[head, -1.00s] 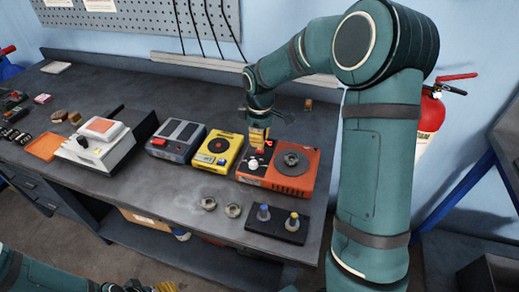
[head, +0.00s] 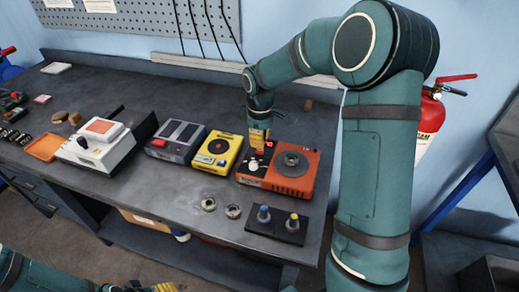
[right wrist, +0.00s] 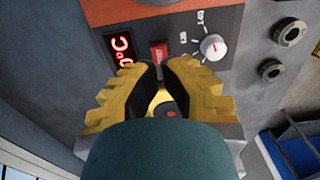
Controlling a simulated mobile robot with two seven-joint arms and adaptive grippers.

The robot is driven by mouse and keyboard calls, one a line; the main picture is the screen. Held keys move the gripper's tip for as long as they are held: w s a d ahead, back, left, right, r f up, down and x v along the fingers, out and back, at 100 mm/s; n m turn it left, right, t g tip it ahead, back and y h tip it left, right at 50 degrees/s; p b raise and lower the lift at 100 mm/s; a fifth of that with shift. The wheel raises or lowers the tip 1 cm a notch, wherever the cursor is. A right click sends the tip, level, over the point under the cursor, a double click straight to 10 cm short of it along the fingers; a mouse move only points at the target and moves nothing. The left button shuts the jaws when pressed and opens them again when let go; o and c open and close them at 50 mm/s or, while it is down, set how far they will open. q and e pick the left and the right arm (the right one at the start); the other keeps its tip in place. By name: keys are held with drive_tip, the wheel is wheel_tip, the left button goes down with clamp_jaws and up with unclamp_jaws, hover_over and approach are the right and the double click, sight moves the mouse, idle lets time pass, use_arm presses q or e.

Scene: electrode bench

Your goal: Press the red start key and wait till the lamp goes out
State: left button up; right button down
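The orange hotplate unit (head: 292,180) stands on the bench with a round dark plate, a white knob (head: 253,165) and a lit red display (head: 269,144). In the right wrist view its red key (right wrist: 159,52) lies between the lit display (right wrist: 122,47) and the knob (right wrist: 213,46). My right gripper (head: 259,149) points down at this panel, fingertips together, close to the key. It also shows in the right wrist view (right wrist: 159,70), holding nothing I can make out; contact with the key is unclear. I cannot pick out a separate lamp. My left gripper (head: 165,287) shows only partly at the bottom edge.
A yellow unit (head: 217,150) and a grey unit with a red switch (head: 176,138) stand left of the orange one. In front are two metal rings (head: 221,207) and a black holder with two capped pieces (head: 277,226). A white device (head: 95,150) stands farther left.

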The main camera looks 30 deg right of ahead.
sight(260, 150)
drive_tip(key=shift+f+b, duration=1)
drive_tip(key=shift+f, duration=0.85)
idle(1.0)
drive_tip(key=shift+r+p, duration=2.5)
drive_tip(key=shift+r, duration=0.6)
